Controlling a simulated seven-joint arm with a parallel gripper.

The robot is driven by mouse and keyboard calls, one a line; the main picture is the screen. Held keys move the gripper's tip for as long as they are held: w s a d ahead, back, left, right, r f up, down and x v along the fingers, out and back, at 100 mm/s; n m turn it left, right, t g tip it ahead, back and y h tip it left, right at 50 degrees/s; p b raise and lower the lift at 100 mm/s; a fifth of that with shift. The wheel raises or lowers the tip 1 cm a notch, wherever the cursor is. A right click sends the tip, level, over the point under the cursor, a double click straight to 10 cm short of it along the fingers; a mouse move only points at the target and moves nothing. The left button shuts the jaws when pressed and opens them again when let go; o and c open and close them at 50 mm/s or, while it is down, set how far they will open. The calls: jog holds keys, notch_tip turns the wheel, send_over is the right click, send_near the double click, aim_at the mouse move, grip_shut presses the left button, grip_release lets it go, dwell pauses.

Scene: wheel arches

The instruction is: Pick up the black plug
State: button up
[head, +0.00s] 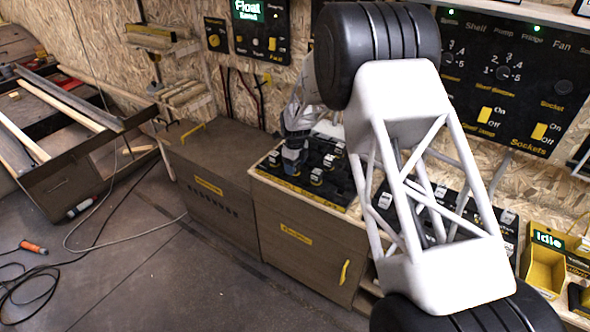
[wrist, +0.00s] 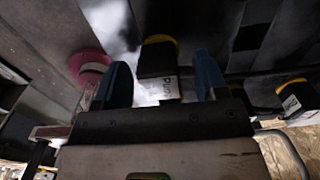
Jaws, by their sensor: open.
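Several black plugs with yellow bands and white labels stand on the black panel on top of the brown cabinet. One such plug (wrist: 158,58) shows in the wrist view, between and beyond my two blue fingertips; its label is too blurred to read surely. My gripper (wrist: 164,82) is open, with no finger seen touching that plug. In the head view my gripper (head: 293,158) is low over the left part of the panel, and its fingertips are hard to make out. I cannot tell which plug is the task's one.
The black panel (head: 335,192) has another labelled plug (wrist: 298,96) at the right of the wrist view. A pink round part (wrist: 90,66) is left of the fingers. My white arm link hides part of the bench. A yellow bin (head: 543,270) stands at right.

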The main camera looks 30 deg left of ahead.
jog(key=c, duration=1)
jog(key=shift+r, duration=0.15)
jog(key=shift+r, duration=0.5)
jog(key=shift+s+d+r, duration=0.1)
jog(key=shift+s+r, duration=0.05)
jog(key=shift+r, duration=0.45)
jog(key=shift+s+d+r, duration=0.1)
jog(key=shift+r, duration=0.5)
jog(key=s+d, duration=0.3)
jog(key=s+d+r, duration=0.1)
jog(key=s+d, duration=0.6)
jog(key=s, duration=0.1)
jog(key=shift+d+r, duration=0.15)
jog(key=shift+d, duration=0.2)
jog(key=shift+w, duration=0.1)
